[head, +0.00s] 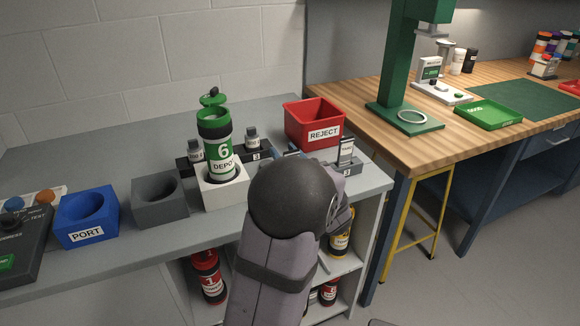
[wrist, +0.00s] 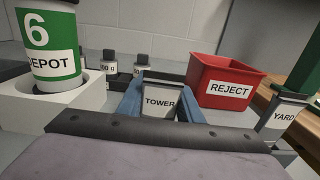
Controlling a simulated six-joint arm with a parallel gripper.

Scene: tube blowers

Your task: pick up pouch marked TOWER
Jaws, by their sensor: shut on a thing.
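The pouch marked TOWER (wrist: 160,102) is a small pale pouch with a dark top edge, upright in the middle of the wrist view. My gripper (wrist: 161,84) has its blue fingers on both sides of the pouch and is shut on it. The pouch's lower part is hidden behind the dark edge of my wrist, so I cannot tell whether it touches its holder. In the head view my arm hides the pouch, and only a bit of my gripper (head: 293,153) shows past the dark round joint.
A pouch marked YARD (wrist: 284,116) stands in a grey holder to the right. The red REJECT bin (head: 315,126) is just behind. The green-white DEPOT tube (head: 218,150) stands in a white block at left. Dark-topped weights (head: 252,139) stand behind. Blue PORT block (head: 86,219) is farther left.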

